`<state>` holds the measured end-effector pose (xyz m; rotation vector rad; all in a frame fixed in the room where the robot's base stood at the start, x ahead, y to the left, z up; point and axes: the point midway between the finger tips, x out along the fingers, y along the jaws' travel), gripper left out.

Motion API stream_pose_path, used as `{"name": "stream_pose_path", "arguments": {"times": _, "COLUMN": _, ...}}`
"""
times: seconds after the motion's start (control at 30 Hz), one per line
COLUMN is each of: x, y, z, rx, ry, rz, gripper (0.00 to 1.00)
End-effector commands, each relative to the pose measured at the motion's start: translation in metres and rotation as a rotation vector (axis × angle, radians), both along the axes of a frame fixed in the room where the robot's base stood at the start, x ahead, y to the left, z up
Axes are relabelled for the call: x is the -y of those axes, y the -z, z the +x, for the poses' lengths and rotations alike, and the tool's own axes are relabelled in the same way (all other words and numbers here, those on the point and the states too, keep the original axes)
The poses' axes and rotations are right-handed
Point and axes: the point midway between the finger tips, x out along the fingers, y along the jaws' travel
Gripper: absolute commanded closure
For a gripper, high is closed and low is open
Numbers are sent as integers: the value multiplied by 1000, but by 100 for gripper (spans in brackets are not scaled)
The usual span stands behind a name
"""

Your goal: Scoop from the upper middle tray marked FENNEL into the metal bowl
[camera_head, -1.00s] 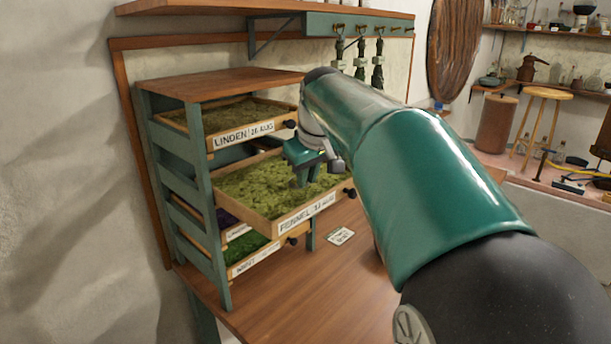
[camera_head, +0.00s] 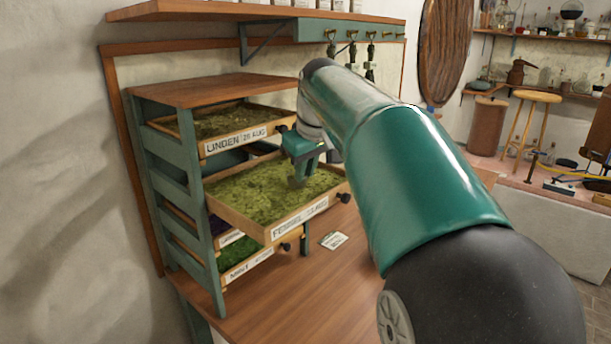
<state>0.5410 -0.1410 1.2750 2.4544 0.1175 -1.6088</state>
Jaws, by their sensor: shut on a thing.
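The upper middle tray marked FENNEL (camera_head: 300,217) is pulled out of the rack and filled with green dried herb (camera_head: 262,188). My gripper (camera_head: 303,160) is over the tray's right rear part, pointing down. It is shut on a small grey tool (camera_head: 297,181), seemingly a scoop, whose lower end is at the herb's surface; I cannot tell how deep it is or whether it carries herb. My arm hides part of the area behind and to the right. The metal bowl is not in view.
The LINDEN tray (camera_head: 237,138) sits above, partly pulled out. The MINT tray (camera_head: 250,265) and another tray are below. The green rack (camera_head: 213,245) stands on a wooden bench (camera_head: 300,305) with a small card (camera_head: 334,240). Dark tools hang from hooks behind my arm.

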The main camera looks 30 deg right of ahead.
Motion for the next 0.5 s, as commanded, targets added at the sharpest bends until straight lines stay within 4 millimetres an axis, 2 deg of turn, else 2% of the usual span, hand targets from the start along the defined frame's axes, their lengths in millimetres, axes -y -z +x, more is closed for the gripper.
{"name": "stream_pose_path", "arguments": {"times": 0.5, "x": 0, "y": -38, "z": 0, "rx": 0, "ry": 0, "rz": 0, "gripper": 100}}
